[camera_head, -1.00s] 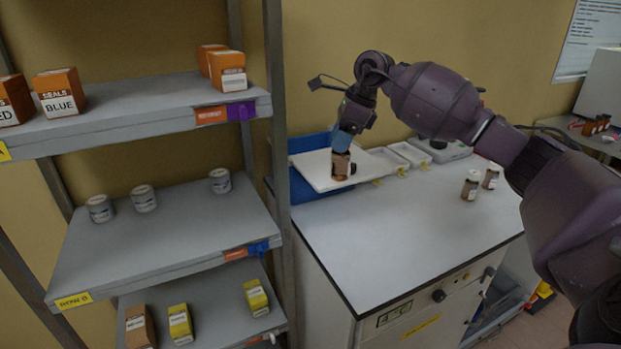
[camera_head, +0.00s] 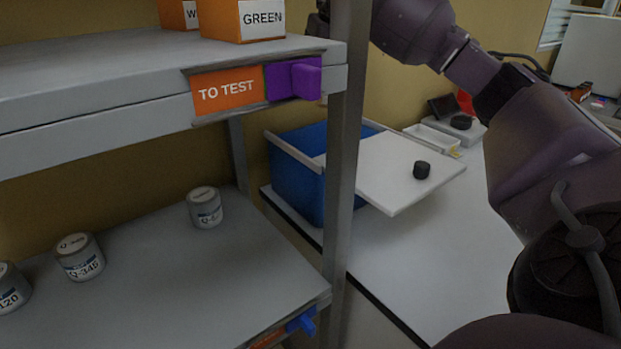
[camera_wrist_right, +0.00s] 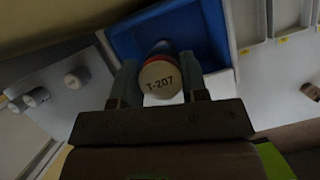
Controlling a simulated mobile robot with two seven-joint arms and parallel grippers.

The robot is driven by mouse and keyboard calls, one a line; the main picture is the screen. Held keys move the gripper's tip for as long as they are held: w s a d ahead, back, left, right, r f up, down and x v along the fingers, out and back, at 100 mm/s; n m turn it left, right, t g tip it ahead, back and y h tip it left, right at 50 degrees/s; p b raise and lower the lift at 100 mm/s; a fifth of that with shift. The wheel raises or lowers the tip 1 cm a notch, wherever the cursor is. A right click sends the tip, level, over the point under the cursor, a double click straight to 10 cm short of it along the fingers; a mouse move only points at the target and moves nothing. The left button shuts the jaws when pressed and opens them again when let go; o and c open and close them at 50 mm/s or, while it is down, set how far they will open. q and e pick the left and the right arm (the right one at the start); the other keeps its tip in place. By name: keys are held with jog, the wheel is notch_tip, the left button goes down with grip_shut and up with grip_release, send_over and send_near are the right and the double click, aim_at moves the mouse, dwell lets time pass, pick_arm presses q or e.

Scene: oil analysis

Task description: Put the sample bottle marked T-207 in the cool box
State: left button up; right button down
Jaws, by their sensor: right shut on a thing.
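The cool box (camera_head: 297,178) is blue and stands on the bench behind the shelf post. Its white lid (camera_head: 385,165), with a black knob (camera_head: 422,169), lies off to the right side, so the box is partly open. In the right wrist view my right gripper (camera_wrist_right: 160,88) is shut on the sample bottle, whose pale cap (camera_wrist_right: 159,83) reads T-207. The blue box (camera_wrist_right: 205,35) shows behind and around the bottle; how high the bottle is above it I cannot tell. The right gripper is outside the head view. My left gripper is not in view.
A grey shelf (camera_head: 130,270) with several grey cans stands at the left; its upright post (camera_head: 345,150) is close to the box. An upper shelf bears a TO TEST label (camera_head: 227,90). White trays (camera_head: 432,138) stand behind the lid. The bench front is clear.

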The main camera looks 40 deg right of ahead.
jog(key=shift+w+d+f, duration=0.1)
jog(key=shift+w+f, duration=0.05)
jog(key=shift+f, duration=0.05)
jog(key=f+b, duration=0.1)
jog(key=f, duration=1.8)
jog(key=shift+s+f+b, duration=0.1)
jog(key=shift+s+b, duration=0.1)
jog(key=shift+b, duration=0.1)
jog(key=shift+f, duration=0.15)
jog(key=c, duration=0.6)
grip_release()
jog(key=shift+c, duration=0.2)
